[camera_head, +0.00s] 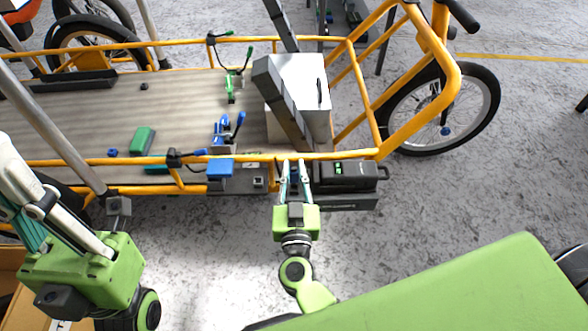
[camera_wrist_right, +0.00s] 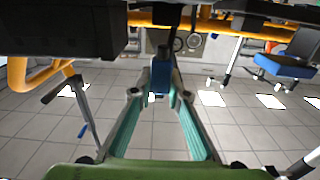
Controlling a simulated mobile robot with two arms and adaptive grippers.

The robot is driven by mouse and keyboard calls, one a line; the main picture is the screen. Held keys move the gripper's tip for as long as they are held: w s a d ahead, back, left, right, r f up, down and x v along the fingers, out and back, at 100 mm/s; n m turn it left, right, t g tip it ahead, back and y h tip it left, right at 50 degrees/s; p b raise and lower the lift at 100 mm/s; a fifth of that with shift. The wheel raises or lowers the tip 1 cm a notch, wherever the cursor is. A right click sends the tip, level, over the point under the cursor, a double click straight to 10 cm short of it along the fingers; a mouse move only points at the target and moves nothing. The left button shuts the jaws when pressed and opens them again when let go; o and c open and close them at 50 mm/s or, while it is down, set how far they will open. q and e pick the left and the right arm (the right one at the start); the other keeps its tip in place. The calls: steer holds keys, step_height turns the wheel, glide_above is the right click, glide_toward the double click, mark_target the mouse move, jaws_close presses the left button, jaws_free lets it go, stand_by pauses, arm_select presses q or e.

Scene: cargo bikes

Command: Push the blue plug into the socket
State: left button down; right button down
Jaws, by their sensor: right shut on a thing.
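My right gripper (camera_head: 294,166) is at the bike's near orange rail, with its fingers pointing away from me. It is shut on the blue plug (camera_wrist_right: 160,76), which sits upright between the fingertips in the right wrist view. In the head view the plug is mostly hidden by the fingers. A small grey block (camera_head: 258,182) that may be the socket is just left of the gripper, under the rail. I cannot tell whether plug and socket touch. My left gripper (camera_head: 12,185) is at the left edge, partly cut off, so its opening is unclear.
A black box with green lights (camera_head: 346,174) is close on the gripper's right. The cargo bed (camera_head: 185,95) holds a white box (camera_head: 300,90), a green block (camera_head: 142,141) and blue clamps (camera_head: 222,130). The orange frame and front wheel (camera_head: 438,108) stand right.

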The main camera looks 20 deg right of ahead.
mark_target(294, 183)
steer(key=shift+f+b, duration=0.65)
steer(key=shift+f, duration=0.95)
steer(key=c, duration=1.9)
jaws_free()
steer(key=shift+s, duration=0.1)
steer(key=v, duration=1.2)
steer(key=shift+r, duration=0.1)
